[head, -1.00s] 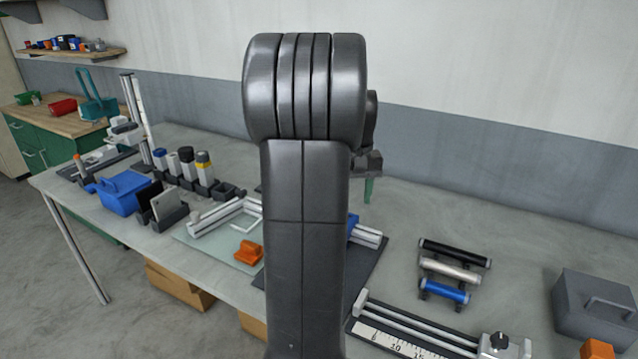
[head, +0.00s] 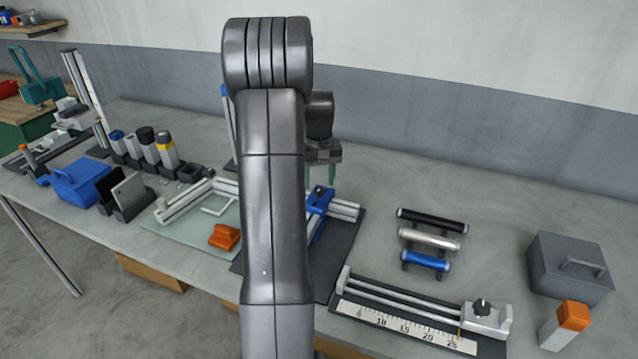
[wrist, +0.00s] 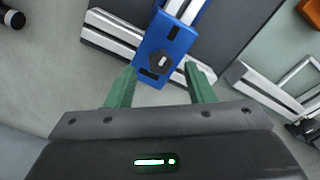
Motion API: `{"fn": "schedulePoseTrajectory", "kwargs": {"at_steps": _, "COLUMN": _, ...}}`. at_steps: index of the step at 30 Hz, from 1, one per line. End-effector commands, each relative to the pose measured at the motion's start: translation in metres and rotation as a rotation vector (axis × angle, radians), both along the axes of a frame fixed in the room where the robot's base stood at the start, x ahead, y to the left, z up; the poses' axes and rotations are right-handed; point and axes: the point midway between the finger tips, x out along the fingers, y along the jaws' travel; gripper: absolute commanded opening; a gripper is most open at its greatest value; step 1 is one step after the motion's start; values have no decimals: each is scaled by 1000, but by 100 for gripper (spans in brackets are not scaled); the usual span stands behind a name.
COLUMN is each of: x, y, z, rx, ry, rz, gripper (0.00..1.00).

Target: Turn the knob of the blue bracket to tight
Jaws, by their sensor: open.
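The blue bracket (head: 318,205) sits on an aluminium rail fixture (head: 345,210) on a dark mat, partly hidden behind my arm in the head view. In the wrist view the blue bracket (wrist: 170,45) carries a dark round knob (wrist: 161,60) with a light slot or mark at its centre. My gripper (wrist: 158,84) has two green fingers, spread apart and empty. In the wrist view the bracket's near end and knob appear between and just beyond the fingertips. In the head view my gripper (head: 321,178) is above the bracket; I cannot tell the exact height.
Right of the fixture are black, silver and blue cylinders (head: 425,262) on a rack. A scaled rail with a black knob (head: 481,307) lies in front. A grey lidded box (head: 568,266) stands far right. An orange block (head: 224,237) is left of my arm. Bare tabletop lies behind the cylinders.

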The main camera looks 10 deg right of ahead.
Motion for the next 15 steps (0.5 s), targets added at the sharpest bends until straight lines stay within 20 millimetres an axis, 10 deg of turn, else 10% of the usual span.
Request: {"fn": "schedulePoseTrajectory", "kwargs": {"at_steps": 15, "x": 0, "y": 0, "z": -23, "rx": 0, "ry": 0, "rz": 0, "gripper": 48}}
